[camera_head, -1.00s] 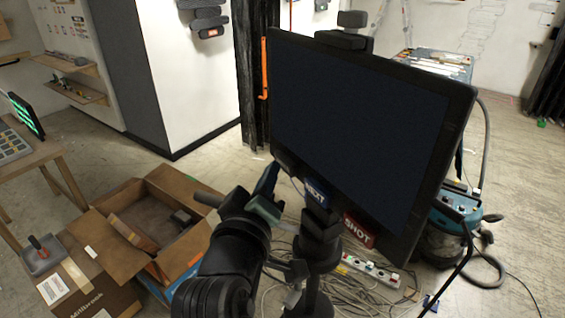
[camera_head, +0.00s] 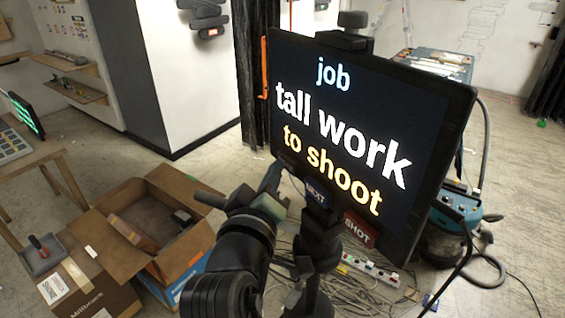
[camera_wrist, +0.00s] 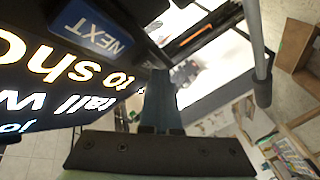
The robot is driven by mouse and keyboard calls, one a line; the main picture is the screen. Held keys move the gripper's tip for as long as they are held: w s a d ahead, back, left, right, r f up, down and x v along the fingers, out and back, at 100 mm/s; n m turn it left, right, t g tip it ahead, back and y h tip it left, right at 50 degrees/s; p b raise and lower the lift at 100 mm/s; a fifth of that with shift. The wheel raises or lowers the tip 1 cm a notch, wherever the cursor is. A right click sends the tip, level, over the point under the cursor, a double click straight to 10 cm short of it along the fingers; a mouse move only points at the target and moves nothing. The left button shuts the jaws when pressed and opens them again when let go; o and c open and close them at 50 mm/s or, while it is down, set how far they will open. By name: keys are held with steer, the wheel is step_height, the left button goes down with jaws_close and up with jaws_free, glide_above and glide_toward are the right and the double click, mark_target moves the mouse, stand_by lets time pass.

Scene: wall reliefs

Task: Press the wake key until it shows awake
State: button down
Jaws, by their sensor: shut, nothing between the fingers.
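A black monitor (camera_head: 440,130) on a stand is lit and reads "job", "tall work", "to shoot". A blue NEXT key (camera_head: 315,191) and a red SHOT key (camera_head: 358,230) sit under its lower edge. In the wrist view the lit screen (camera_wrist: 50,75) and the NEXT key (camera_wrist: 93,27) are at upper left. I cannot make out a key marked wake, nor the word awake. My gripper (camera_head: 272,176) is shut and empty, close to the monitor's lower left corner, left of NEXT. In the wrist view its closed fingers (camera_wrist: 160,100) point up past the monitor's edge; I see no contact.
Open cardboard boxes (camera_head: 150,215) stand on the floor at left, beside a wooden table (camera_head: 40,165). Cables and a power strip (camera_head: 370,270) lie under the monitor. A blue-grey vacuum (camera_head: 445,225) stands behind it at right.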

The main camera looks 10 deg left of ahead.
steer(key=shift+s+a, duration=0.55)
steer(key=shift+s, duration=0.05)
steer(key=shift+s+a, duration=1.7)
steer(key=shift+s, duration=0.15)
